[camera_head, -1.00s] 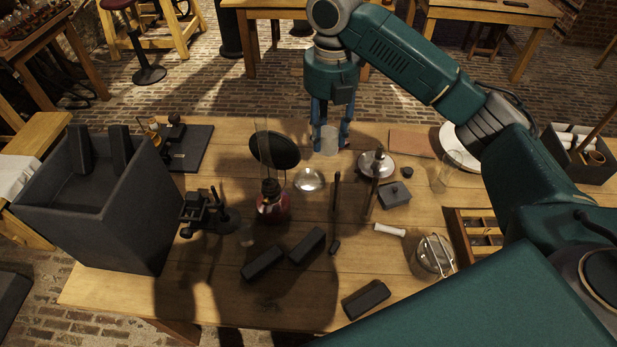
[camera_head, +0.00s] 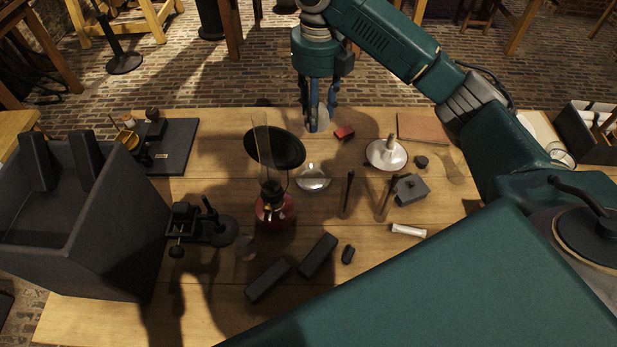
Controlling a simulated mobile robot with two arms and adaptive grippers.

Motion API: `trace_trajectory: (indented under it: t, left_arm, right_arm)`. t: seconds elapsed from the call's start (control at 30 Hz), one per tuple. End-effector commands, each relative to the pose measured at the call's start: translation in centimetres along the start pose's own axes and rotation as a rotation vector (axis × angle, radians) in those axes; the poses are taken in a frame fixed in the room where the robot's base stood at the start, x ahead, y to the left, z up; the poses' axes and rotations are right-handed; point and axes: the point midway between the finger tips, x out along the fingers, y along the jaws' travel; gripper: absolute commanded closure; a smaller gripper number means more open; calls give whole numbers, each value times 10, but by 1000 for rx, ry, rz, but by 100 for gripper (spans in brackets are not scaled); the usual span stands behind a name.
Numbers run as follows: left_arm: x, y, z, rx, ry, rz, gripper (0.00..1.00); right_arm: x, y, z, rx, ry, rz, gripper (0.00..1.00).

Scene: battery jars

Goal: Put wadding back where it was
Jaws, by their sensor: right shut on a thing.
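My right gripper (camera_head: 318,124) points down at the back edge of the table, its fingers shut on a pale, see-through thing like a small glass jar (camera_head: 318,122). The fingers partly hide it, and I cannot tell whether it touches the table. No piece is clearly wadding. A short white roll (camera_head: 408,230) lies at the right of the table and may be wadding, but I cannot be sure. A small red block (camera_head: 344,132) lies just right of the gripper. My left gripper is not in view.
A large dark open box (camera_head: 110,225) stands at the left. A red-based lamp (camera_head: 274,207) with a tall glass, a black disc (camera_head: 290,150), a white dish (camera_head: 386,155), upright dark rods (camera_head: 348,195) and dark blocks (camera_head: 318,255) crowd the middle. A dark crate (camera_head: 590,130) stands far right.

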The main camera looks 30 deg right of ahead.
Motion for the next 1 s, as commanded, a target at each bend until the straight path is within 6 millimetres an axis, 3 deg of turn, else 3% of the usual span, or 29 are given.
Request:
trace_trajectory:
  t: [0.07, 0.27, 0.7, 0.83, 1.0]
  left_arm:
    - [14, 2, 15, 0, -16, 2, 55]
    - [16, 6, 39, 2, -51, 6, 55]
    - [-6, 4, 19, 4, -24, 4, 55]
    - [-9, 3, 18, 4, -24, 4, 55]
    - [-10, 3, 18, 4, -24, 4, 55]
  right_arm:
    - [15, 0, 0, 0, 0, 0, 91]
    - [32, 0, -1, 1, 4, -2, 91]
    - [142, 0, -2, 2, 5, -2, 91]
    - [166, 1, -2, 0, 3, -2, 91]
    - [180, 1, 0, 1, 1, 0, 91]
